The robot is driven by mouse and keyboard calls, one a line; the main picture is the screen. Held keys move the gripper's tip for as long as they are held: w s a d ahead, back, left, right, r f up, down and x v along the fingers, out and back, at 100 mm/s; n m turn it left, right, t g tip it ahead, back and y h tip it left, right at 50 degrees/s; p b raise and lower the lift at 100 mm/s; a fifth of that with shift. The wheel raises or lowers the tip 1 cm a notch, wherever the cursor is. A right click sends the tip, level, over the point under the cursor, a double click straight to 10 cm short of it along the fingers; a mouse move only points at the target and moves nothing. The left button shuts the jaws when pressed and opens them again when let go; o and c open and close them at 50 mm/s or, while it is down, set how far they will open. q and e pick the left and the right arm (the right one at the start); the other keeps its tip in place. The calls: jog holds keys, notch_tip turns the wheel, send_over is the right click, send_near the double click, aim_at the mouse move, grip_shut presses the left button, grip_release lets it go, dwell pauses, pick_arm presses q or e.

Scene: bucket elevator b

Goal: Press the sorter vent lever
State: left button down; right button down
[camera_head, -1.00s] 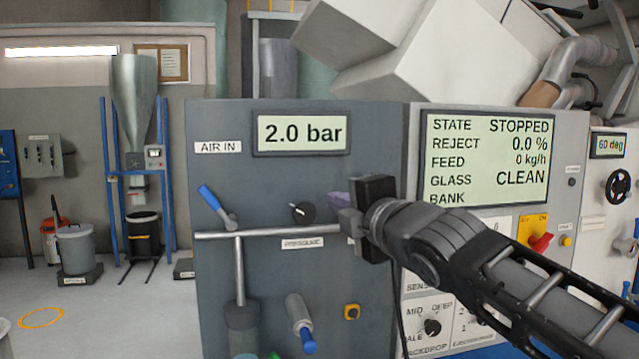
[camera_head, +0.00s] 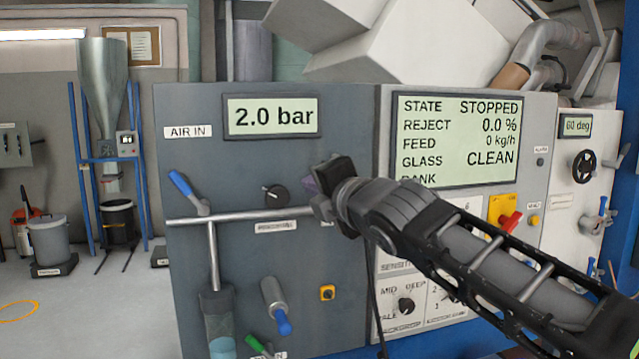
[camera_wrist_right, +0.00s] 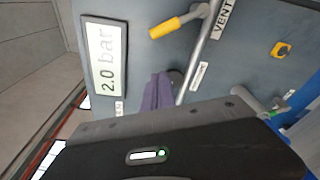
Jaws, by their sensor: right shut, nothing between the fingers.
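The vent lever, with a yellow handle (camera_wrist_right: 178,26), shows in the right wrist view beside the VENT label (camera_wrist_right: 225,18) and the metal pipe (camera_wrist_right: 203,50). In the head view my right gripper and wrist hide it. My right gripper (camera_head: 311,186) is in front of the grey panel (camera_head: 350,280), just right of the black pressure knob (camera_head: 275,196). Its purple fingers (camera_wrist_right: 160,92) are shut and empty. In the wrist view they are apart from the yellow handle. Whether they touch the panel cannot be told. My left gripper is not in view.
A blue-handled lever (camera_head: 187,190) stands left on the pipe. A blue-tipped cylinder (camera_head: 275,305), a yellow button (camera_head: 327,293) and a green handle (camera_head: 257,345) are below. The 2.0 bar display (camera_head: 271,117) is above. A screen (camera_head: 458,138) and red switch (camera_head: 510,220) are at right.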

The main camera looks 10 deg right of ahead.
jog(key=p+x, duration=0.1)
jog(key=x, duration=0.6)
jog(key=shift+w, duration=0.1)
jog(key=d+p, duration=0.1)
jog(key=d+r+p, duration=0.1)
jog(key=p, duration=0.1)
jog(key=d+p, duration=0.1)
jog(key=shift+d+r, duration=0.25)
jog(key=shift+r, duration=0.05)
jog(key=shift+s, duration=0.25)
